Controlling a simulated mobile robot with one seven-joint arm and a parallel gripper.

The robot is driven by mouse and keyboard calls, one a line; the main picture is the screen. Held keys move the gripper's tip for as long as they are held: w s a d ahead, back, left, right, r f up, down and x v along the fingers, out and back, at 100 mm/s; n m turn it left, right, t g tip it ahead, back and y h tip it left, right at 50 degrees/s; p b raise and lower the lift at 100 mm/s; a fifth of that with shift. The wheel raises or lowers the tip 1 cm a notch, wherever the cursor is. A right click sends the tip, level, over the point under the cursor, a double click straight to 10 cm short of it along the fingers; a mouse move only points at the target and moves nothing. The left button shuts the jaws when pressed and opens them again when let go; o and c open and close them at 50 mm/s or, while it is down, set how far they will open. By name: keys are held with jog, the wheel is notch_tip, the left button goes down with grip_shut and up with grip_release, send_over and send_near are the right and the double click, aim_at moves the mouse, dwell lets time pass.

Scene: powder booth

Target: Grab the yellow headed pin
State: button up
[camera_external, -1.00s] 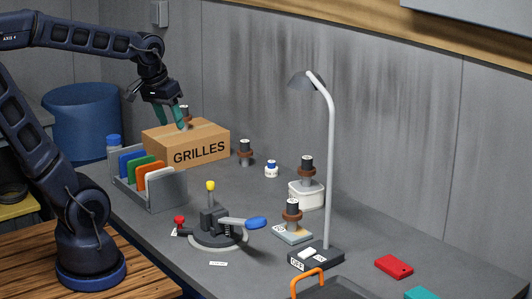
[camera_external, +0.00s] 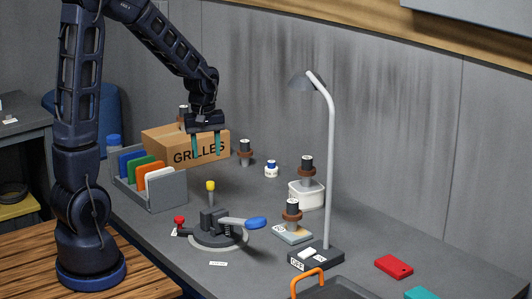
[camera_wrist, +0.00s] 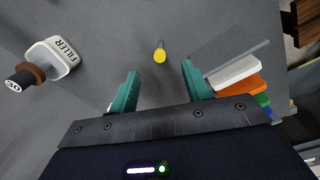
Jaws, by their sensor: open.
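The GRILLES box (camera_external: 160,142) stands behind my gripper. A grey rack (camera_external: 168,193) of coloured plates is left of the pin. The clamp has a blue handle (camera_external: 256,223) and red knob (camera_external: 179,220). A lamp (camera_external: 330,150) and white tub (camera_external: 306,197) stand right.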

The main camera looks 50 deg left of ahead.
jog(key=n, duration=0.2)
send_over(210, 183)
jog(key=shift+g, duration=0.3)
notch_tip(210, 183, down, 4)
jog(key=shift+a+f, duration=0.1)
jog(key=shift+a, duration=0.05)
jog(key=shift+w+f, duration=0.15)
jog(key=shift+f, duration=5.15)
grip_shut()
jog(key=shift+r, duration=0.1)
